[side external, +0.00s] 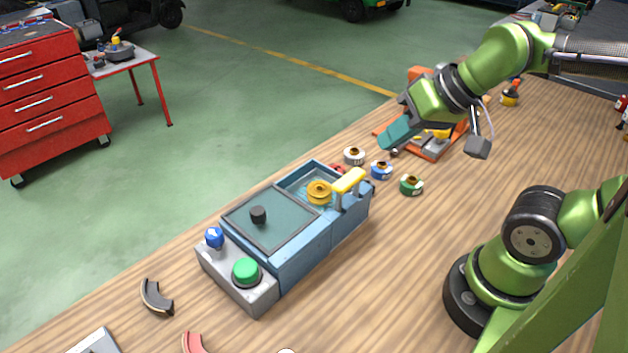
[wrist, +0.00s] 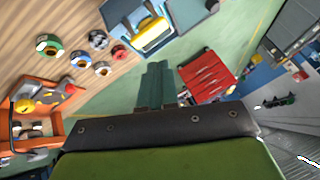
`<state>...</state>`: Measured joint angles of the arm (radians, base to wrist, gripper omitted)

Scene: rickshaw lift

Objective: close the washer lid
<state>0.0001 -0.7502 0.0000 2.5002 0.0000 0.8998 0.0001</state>
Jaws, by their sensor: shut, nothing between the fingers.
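The washer (side external: 305,255) is a blue box on the wooden bench in the side view. Its dark teal lid (side external: 270,228), with a black knob (side external: 258,214), lies flat over the near part of the top. The far part is an open basin with a yellow round piece (side external: 319,191) in it. A yellow handle (side external: 349,180) stands on posts at the washer's right edge; it also shows in the wrist view (wrist: 152,33). My gripper (side external: 386,147) is shut and empty, raised beyond the washer's far end and apart from it. Its teal fingers (wrist: 155,84) show in the wrist view.
White (side external: 354,156), blue (side external: 381,170) and green (side external: 411,185) ringed pieces stand between washer and gripper. A grey panel with a green button (side external: 246,271) fronts the washer. A dark curved piece (side external: 156,298) lies nearby.

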